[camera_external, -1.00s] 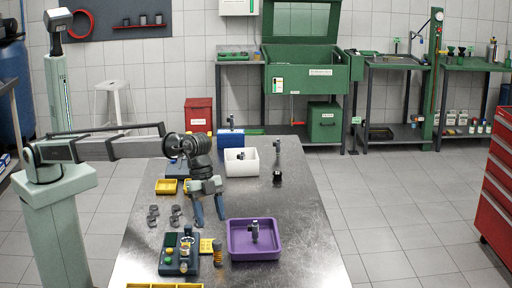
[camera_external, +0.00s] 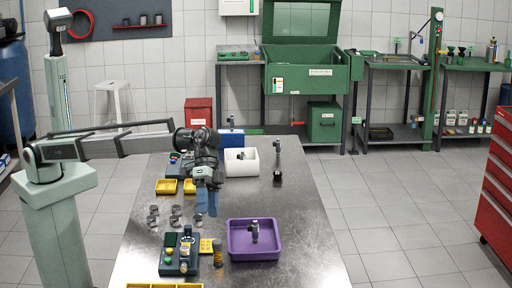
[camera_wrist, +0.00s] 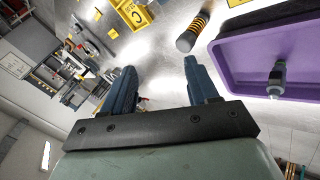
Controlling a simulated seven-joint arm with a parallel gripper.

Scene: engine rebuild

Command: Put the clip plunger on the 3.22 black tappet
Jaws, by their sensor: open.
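My gripper (camera_external: 206,208) is over the middle of the table, left of and beyond the purple tray. Its two blue fingers are apart with nothing between them in the wrist view (camera_wrist: 160,68). Several small dark cup-like parts, likely the tappets, stand left of the gripper, one of them here (camera_external: 153,221); no size marking can be read. Small upright grey-and-dark parts stand in the purple tray (camera_external: 254,231), in the white bin (camera_external: 241,156) and on the bare table (camera_external: 277,165). I cannot tell which is the clip plunger. The tray's part also shows in the wrist view (camera_wrist: 277,78).
The purple tray (camera_external: 233,251) is at the right front. A dark fixture block (camera_external: 170,264), a yellow plate (camera_external: 206,245) and an orange-black striped cylinder (camera_external: 218,256) are left of it. Yellow trays (camera_external: 166,187) and the white bin (camera_external: 231,168) lie farther back. The table's right side is mostly bare.

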